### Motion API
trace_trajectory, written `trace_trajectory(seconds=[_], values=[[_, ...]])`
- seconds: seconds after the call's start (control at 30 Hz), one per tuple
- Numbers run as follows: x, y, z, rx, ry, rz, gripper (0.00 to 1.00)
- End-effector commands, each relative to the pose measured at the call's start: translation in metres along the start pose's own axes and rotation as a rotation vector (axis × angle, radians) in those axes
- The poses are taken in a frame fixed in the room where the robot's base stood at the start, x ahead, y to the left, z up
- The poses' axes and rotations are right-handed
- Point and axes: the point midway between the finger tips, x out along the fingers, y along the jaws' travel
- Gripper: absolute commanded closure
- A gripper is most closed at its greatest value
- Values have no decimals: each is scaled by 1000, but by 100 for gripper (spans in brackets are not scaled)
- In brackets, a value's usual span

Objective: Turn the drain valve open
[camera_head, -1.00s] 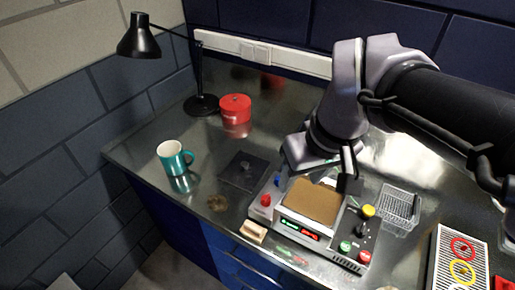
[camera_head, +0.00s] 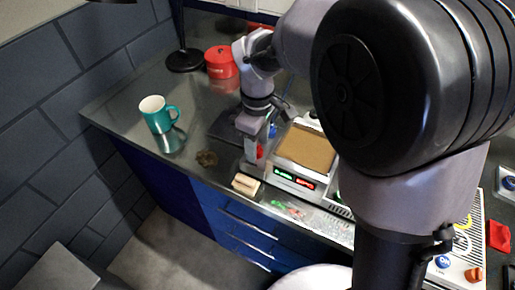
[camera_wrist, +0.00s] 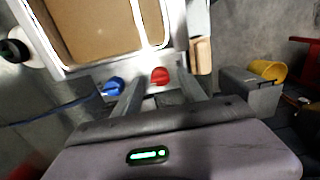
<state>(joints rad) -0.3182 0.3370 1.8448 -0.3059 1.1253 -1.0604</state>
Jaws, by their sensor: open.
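A white machine (camera_head: 322,193) with a brown top panel (camera_head: 307,148) and a lit display stands on the metal bench. A red knob (camera_head: 260,151) and a blue knob (camera_head: 273,130) sit on its left side; no label shows which is the drain valve. My gripper (camera_head: 254,160) points down at this left side. In the wrist view, my gripper (camera_wrist: 162,88) is open, with the red knob (camera_wrist: 160,76) showing between its fingers. The blue knob (camera_wrist: 113,86) is outside the left finger. I cannot tell whether the fingers touch the red knob.
A teal mug (camera_head: 158,113), a red tin (camera_head: 220,62) and a lamp base (camera_head: 186,60) stand farther left and back. My arm hides the machine's right side.

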Motion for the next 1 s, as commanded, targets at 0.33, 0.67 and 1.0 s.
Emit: trace_trajectory(seconds=[0.33,0.67,1.0], values=[[10,0,0,0,1,0,51],[10,0,0,1,1,0,100],[9,0,0,55,1,0,100]])
